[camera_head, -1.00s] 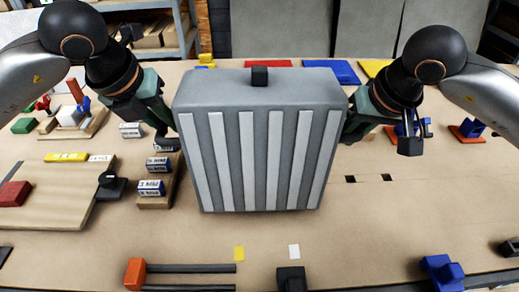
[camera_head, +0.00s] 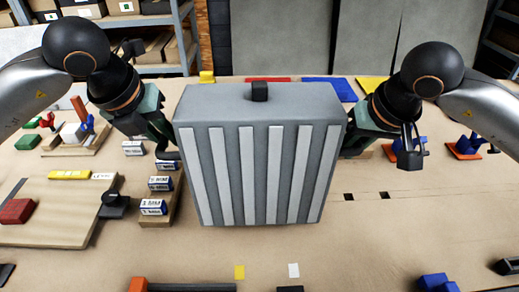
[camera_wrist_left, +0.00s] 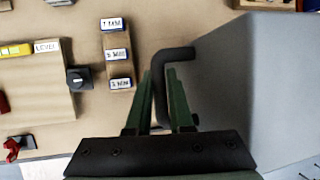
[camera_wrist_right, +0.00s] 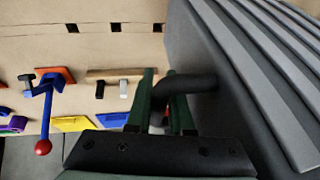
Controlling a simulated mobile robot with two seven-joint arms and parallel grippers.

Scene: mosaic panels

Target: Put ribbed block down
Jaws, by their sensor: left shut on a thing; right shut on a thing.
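The ribbed block (camera_head: 258,165) is a large grey box with pale vertical ribs on its front and a small black knob on top. It is upright between my two arms in the head view, and hides the table behind it. My left gripper (camera_head: 172,150) is at its left side; in the left wrist view the fingers (camera_wrist_left: 160,100) are shut on a dark bar handle on the block (camera_wrist_left: 270,80). My right gripper (camera_head: 352,140) is at its right side; in the right wrist view the fingers (camera_wrist_right: 163,105) are shut on a similar handle on the block (camera_wrist_right: 225,90).
A wooden rack with blue-and-white labelled blocks (camera_head: 153,207) stands just left of the block. A wooden board (camera_head: 50,225) lies farther left.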

